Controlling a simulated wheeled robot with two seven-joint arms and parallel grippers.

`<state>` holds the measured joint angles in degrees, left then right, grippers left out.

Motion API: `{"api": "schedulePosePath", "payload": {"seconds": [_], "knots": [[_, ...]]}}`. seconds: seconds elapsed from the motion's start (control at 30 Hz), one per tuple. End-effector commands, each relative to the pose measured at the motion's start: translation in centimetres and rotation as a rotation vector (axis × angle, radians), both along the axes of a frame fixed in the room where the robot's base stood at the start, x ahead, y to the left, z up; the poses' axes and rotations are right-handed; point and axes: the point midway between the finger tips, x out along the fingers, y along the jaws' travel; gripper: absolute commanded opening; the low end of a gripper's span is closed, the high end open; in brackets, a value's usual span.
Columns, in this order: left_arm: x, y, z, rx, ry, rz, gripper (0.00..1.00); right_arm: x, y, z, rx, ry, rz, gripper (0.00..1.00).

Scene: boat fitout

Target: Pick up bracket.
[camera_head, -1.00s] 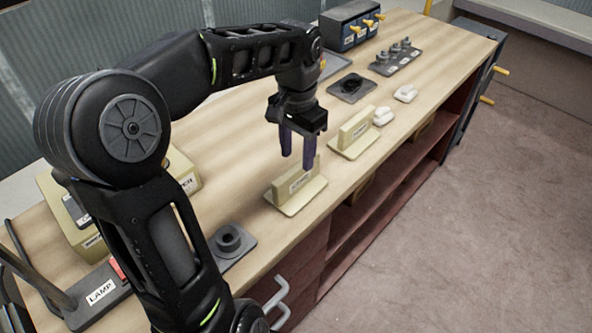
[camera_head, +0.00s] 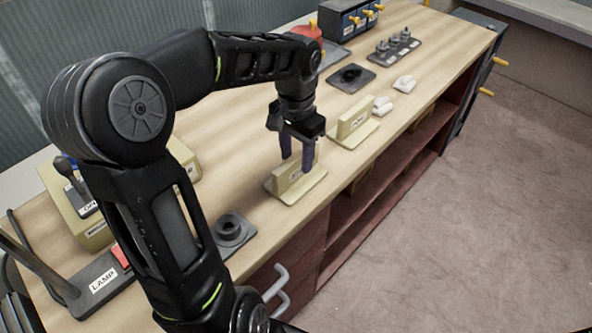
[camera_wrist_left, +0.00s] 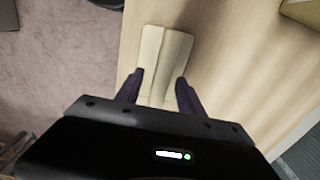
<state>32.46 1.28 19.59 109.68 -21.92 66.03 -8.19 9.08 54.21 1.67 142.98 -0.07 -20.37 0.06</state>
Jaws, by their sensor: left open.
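A cream bracket (camera_head: 288,182), a flat base with an upright labelled plate, stands on the wooden bench near its front edge. My left gripper (camera_head: 296,168) is open, pointing down, with its dark purple fingers at the upright plate. In the left wrist view the bracket (camera_wrist_left: 165,50) lies beyond and between the open fingertips (camera_wrist_left: 157,82); whether they touch it I cannot tell. A second, similar cream bracket (camera_head: 355,124) stands farther along the bench. My right gripper is not in view.
A grey ring-shaped part on a plate (camera_head: 231,229) and a lamp base (camera_head: 100,284) are nearer on the bench (camera_head: 232,125). White pieces (camera_head: 404,84), a dark plate (camera_head: 352,78), a grey tray with knobs (camera_head: 393,49) and a blue drawer box (camera_head: 350,20) are farther along.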

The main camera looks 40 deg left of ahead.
Motion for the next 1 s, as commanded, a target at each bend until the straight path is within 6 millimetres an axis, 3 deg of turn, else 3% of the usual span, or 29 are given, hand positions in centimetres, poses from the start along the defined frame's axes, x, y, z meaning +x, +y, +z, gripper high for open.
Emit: {"api": "schedulePosePath", "payload": {"seconds": [0.2, 0.3, 0.87, 1.0], "knots": [[-0.1, 0.1, -3.2, -0.002, 0.004, 0.001, 0.45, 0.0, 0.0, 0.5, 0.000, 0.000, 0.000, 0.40], [0.0, 0.1, -3.8, -0.001, 0.001, 0.001, 0.45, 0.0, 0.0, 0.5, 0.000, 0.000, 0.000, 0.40], [0.0, 0.1, -3.8, 0.000, 0.001, 0.001, 0.45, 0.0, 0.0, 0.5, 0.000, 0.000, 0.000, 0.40], [0.0, 0.1, -3.8, 0.000, 0.001, 0.001, 0.36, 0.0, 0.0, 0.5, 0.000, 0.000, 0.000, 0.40]]}}
